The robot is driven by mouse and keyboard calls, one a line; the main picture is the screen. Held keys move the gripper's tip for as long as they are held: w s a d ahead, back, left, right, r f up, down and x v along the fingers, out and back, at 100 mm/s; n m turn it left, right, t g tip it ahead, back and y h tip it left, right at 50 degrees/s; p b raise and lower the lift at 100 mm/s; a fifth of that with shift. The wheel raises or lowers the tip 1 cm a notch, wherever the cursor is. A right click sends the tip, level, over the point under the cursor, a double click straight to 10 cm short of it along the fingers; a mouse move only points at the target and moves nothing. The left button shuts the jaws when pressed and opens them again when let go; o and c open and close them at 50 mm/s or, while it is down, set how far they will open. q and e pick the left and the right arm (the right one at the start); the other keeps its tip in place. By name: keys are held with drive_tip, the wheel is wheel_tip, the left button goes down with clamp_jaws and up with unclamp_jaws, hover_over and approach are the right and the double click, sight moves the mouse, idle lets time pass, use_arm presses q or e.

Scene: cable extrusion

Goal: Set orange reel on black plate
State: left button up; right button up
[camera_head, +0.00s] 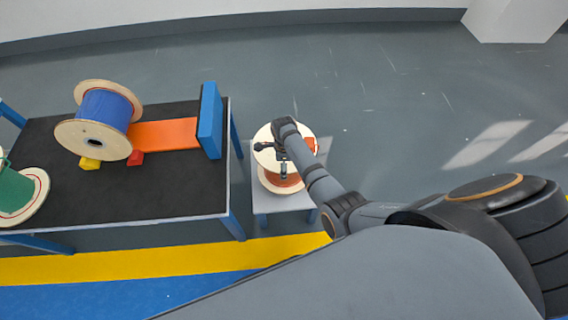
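The orange reel (268,162), with pale wooden flanges and orange winding, stands upright on a small grey table. My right arm comes in from the right, and its gripper (283,164) is over the reel's top flange, near its middle. The arm hides part of the reel. I cannot tell whether the fingers touch the reel or how far they are open. The black plate (150,195) appears to be the dark top of the larger blue-legged table at the left. My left gripper is not in view.
On the black top, a blue reel (105,108) lies on its side by red and yellow wedges, with an orange ramp (165,134) and blue end block (210,120). A green reel (15,192) stands at the left edge. The front middle is clear. The small table (290,203) stands apart.

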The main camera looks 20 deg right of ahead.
drive_tip(key=shift+r, duration=0.1)
drive_tip(key=shift+p, duration=0.3)
drive_tip(key=shift+f+b, duration=0.4)
drive_tip(key=shift+f, duration=0.15)
drive_tip(key=o, duration=1.4)
drive_tip(key=shift+w, duration=0.1)
drive_tip(key=shift+c, duration=0.2)
drive_tip(key=shift+o, duration=0.7)
drive_tip(key=r+p, duration=1.1)
drive_tip(key=p, duration=0.1)
drive_tip(key=shift+s, duration=0.2)
